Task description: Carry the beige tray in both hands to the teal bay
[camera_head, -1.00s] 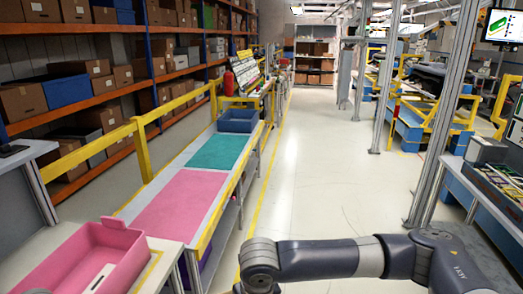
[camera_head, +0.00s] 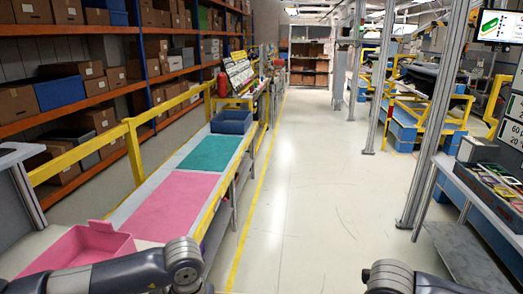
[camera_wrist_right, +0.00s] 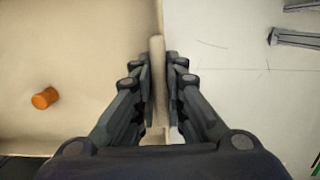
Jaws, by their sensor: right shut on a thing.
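The beige tray (camera_wrist_right: 80,62) fills the left part of the right wrist view; only part of it shows. An orange cylinder (camera_wrist_right: 45,98) lies in it. My right gripper (camera_wrist_right: 159,75) is shut on the tray's upright rim, with a finger on each side of it. The head view shows neither the tray nor either gripper; only parts of my arms show along its bottom edge. The teal bay (camera_head: 212,152) is a flat bare teal area on the long bench at the left, beyond a pink area.
The pink area (camera_head: 165,203) looks bare. A blue bin (camera_head: 231,122) stands just beyond the teal bay. A pink bin (camera_head: 85,250) sits at the near left. A yellow rail (camera_head: 80,152) runs behind the bench. The aisle floor (camera_head: 310,190) to the right is clear.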

